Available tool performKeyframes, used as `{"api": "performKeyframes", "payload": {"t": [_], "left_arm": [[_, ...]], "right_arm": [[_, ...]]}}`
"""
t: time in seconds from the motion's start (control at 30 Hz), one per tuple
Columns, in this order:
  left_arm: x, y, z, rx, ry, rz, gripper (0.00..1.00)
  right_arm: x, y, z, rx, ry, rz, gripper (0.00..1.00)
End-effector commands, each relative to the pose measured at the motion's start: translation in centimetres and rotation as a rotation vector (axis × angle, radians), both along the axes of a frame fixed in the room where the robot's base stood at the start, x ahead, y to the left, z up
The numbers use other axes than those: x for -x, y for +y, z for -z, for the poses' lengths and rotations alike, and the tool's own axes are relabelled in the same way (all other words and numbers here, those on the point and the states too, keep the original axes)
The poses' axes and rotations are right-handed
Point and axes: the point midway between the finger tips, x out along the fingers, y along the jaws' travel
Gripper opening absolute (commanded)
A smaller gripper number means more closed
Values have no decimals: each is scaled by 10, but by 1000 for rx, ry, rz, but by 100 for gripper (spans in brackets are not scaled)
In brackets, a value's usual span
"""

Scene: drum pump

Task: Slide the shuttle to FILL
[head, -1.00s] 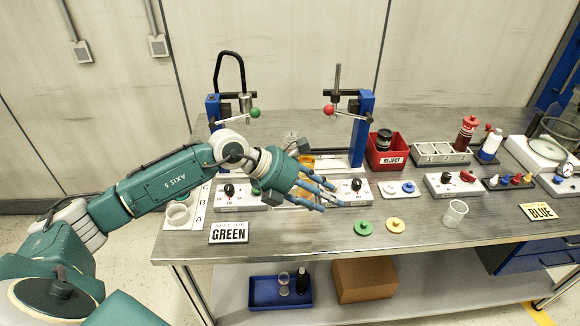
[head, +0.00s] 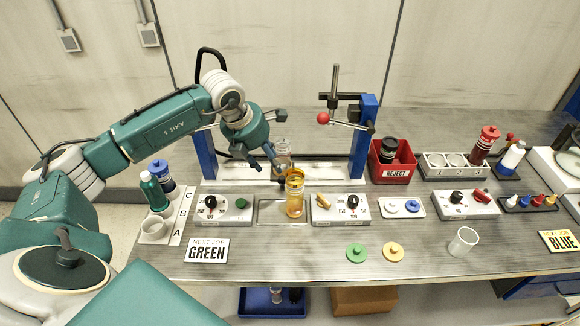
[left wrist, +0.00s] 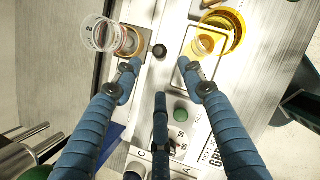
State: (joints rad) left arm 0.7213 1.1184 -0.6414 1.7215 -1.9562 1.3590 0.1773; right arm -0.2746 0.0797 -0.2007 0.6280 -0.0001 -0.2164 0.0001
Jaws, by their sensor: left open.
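My left gripper (head: 272,165) is open at the white rail (head: 238,171) between the blue posts. In the left wrist view, its fingertips (left wrist: 160,66) are spread on both sides of a small black knob (left wrist: 160,51), which seems to belong to the shuttle. I cannot tell whether they touch it. A clear cup (left wrist: 98,34) with marks is beside the left finger. It also shows behind the fingers in the head view (head: 283,148). The shuttle's body is mostly hidden, and I cannot read FILL on the rail.
An amber jar (head: 295,202) stands just in front of the rail, close to the fingers. Dial boxes (head: 225,205) (head: 338,206) flank a shallow tray (head: 268,212). A red REJECT bin (head: 392,173) is right of the right post (head: 362,140).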

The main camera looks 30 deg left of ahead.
Motion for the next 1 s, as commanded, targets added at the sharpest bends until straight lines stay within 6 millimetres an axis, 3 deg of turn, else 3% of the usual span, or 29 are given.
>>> {"api": "performKeyframes", "payload": {"t": [0.13,0.23,0.43,0.7,0.83,1.0], "left_arm": [[0,-1,2,1,1,0,41],[-3,-1,9,2,3,-1,41],[-16,-6,40,4,5,0,41],[-33,-9,83,3,2,-1,41],[-38,-10,95,3,1,-1,41],[-40,-11,101,2,-1,2,41]], "right_arm": [[6,-2,-1,2,8,0,40],[22,-3,-3,4,30,0,40],[47,-4,-15,7,65,0,40],[30,-3,-29,5,40,0,40],[17,-2,-33,3,21,0,40],[17,-2,-33,3,21,0,40]]}}
